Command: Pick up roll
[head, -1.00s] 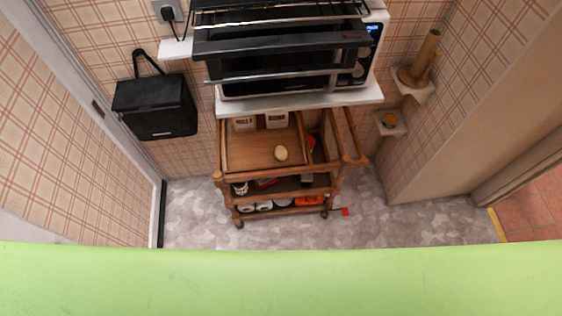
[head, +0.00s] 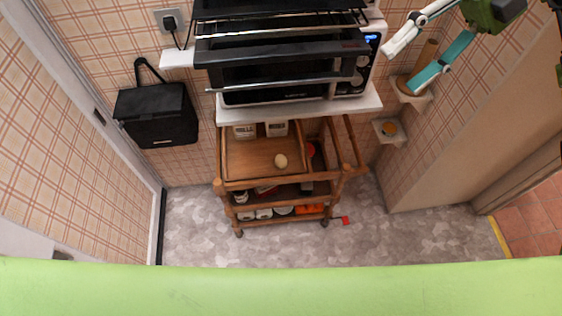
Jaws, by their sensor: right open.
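A small pale rounded thing, which looks like the roll (head: 281,160), lies on the wooden top of the trolley (head: 250,160), toward its right side. My right gripper (head: 403,70) is at the upper right, with one white finger and one teal finger spread wide apart. It is empty, and it is well above and to the right of the roll. It partly hides the wooden cylinder on the wall shelf. My left gripper is not in view.
An oven (head: 290,70) on a white shelf (head: 300,112) overhangs the back of the trolley. Small wall shelves hold a wooden cylinder (head: 428,55) and a small yellowish item (head: 389,128). A black bag (head: 157,115) hangs at left. The grey floor (head: 400,235) in front is clear.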

